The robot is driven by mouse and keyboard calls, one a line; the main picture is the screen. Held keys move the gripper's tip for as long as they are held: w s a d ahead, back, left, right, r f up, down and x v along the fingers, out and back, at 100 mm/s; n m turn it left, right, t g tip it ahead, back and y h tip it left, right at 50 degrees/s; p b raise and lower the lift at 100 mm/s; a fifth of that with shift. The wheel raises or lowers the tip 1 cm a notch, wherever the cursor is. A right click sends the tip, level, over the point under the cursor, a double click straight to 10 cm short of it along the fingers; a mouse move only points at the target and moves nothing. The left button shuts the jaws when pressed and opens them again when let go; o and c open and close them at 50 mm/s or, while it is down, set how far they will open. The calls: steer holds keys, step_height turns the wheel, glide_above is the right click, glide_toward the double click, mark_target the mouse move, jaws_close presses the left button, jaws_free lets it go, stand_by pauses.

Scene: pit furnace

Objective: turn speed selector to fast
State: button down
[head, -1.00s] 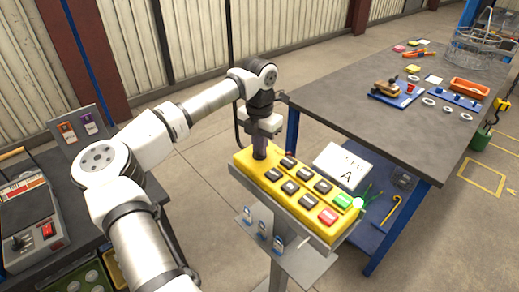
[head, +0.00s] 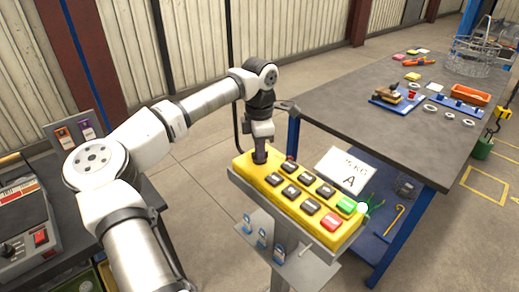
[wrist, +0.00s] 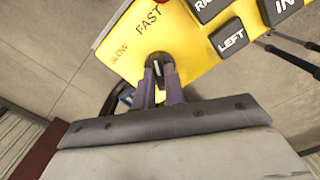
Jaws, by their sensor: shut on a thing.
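The yellow control panel (head: 326,229) stands on a grey pedestal, with several black buttons plus a green and a red one. The speed selector (wrist: 156,69) is a small dark knob with a white mark at the panel's corner. The labels FAST (wrist: 149,20) and SLOW (wrist: 119,54) are printed beside it. My gripper (wrist: 158,80) is shut on the selector, one finger on each side. The white mark shows between the fingertips and points roughly up the picture, towards FAST. In the head view my gripper (head: 261,155) points down at the panel's far left end and hides the knob.
A large workbench (head: 385,140) with trays and parts is at the right. A dark bench with a grey box (head: 22,235) is at the left. Open floor lies between.

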stand_by(0.3)
steer(key=c, duration=1.5)
jaws_free()
steer(key=shift+o, duration=0.2)
step_height(320, 180, up, 14)
steer(key=b, duration=0.2)
